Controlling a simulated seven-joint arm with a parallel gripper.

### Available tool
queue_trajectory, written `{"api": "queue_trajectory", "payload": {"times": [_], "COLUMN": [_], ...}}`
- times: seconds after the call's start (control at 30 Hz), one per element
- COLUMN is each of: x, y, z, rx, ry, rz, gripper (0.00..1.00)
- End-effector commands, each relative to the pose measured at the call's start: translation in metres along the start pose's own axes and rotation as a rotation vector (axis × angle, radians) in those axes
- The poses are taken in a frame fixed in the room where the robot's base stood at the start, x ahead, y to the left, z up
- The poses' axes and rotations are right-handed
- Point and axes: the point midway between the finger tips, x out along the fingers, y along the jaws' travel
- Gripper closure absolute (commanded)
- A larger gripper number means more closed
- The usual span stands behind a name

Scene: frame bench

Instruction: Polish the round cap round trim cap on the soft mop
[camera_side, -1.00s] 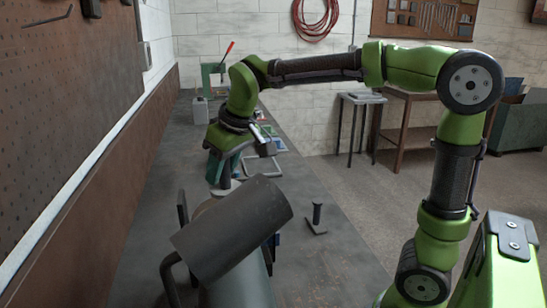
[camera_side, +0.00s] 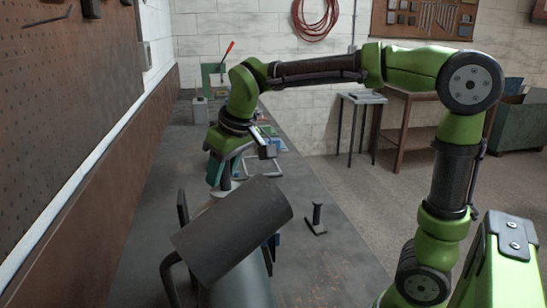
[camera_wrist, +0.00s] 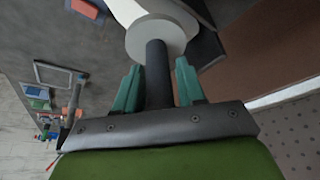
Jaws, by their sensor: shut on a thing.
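My gripper (camera_wrist: 157,85) has teal fingers on either side of a dark upright handle and is shut on it. The handle ends at a pale grey disc, the round trim cap (camera_wrist: 148,32). In the side view the cap (camera_side: 224,189) shows as a pale edge below my gripper (camera_side: 219,174), behind a dark grey cylindrical hood (camera_side: 232,228). A whiter round surface, which looks like the soft mop (camera_wrist: 124,9), lies just behind the cap in the wrist view. The hood hides most of the mop in the side view. I cannot tell whether cap and mop touch.
A small dark handled piece (camera_side: 316,220) stands on the bench (camera_side: 335,265) right of the hood. Several frames and small items, with a grey container (camera_side: 200,111), are farther back. A brown pegboard wall (camera_side: 60,120) runs along the left. Bench near the handled piece is clear.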

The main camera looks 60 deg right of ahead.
Motion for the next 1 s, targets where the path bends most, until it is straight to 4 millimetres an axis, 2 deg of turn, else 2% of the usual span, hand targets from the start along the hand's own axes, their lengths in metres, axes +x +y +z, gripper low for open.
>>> {"api": "queue_trajectory", "payload": {"times": [0.63,1.0], "x": [0.012,0.012], "y": [0.0,0.0], "z": [0.005,0.005], "rx": [-0.002,-0.001], "ry": [0.0,0.0], "rz": [0.0,0.0], "gripper": [0.94,0.94]}}
